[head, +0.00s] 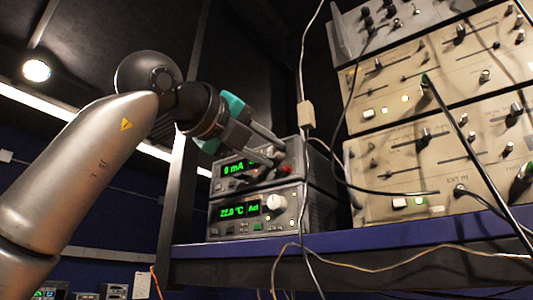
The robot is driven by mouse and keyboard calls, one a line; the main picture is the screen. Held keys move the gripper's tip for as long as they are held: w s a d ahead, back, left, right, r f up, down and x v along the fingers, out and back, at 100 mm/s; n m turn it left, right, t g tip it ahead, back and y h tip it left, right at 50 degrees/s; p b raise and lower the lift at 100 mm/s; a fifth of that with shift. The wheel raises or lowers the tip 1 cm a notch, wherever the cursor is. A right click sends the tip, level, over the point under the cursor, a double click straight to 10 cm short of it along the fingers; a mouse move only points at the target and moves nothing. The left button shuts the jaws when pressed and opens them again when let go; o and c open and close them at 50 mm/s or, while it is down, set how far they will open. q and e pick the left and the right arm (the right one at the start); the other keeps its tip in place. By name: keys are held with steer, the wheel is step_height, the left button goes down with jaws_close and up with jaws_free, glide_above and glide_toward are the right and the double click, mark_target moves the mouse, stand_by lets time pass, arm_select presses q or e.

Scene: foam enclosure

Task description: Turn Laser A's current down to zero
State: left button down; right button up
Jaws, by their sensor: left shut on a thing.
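Two stacked grey control units stand on the shelf. The upper unit (222,188) has a green display (233,168) reading 0 mA. My left gripper (277,158) reaches in from the left. Its fingers are shut at the right side of the upper unit's front, where its current knob seems to sit. The fingers hide most of that knob. A red part shows just below the fingers. No Laser A label is readable. My right gripper is not in view.
The lower unit (222,228) reads 22.0 °C and has a white knob (275,202). Beige instrument modules (425,170) stand at the right. Cables hang beside the units and cross below the blue shelf edge (400,235). A dark upright post (185,150) stands left of the units.

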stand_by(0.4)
arm_select(q)
steer(key=c, duration=0.6)
jaws_free()
steer(key=shift+s+a, duration=0.3)
steer(key=shift+s, duration=0.05)
steer(key=b+v, duration=0.3)
steer(key=v, duration=1.1)
steer(key=shift+s+a, duration=0.1)
steer(key=shift+s, duration=0.05)
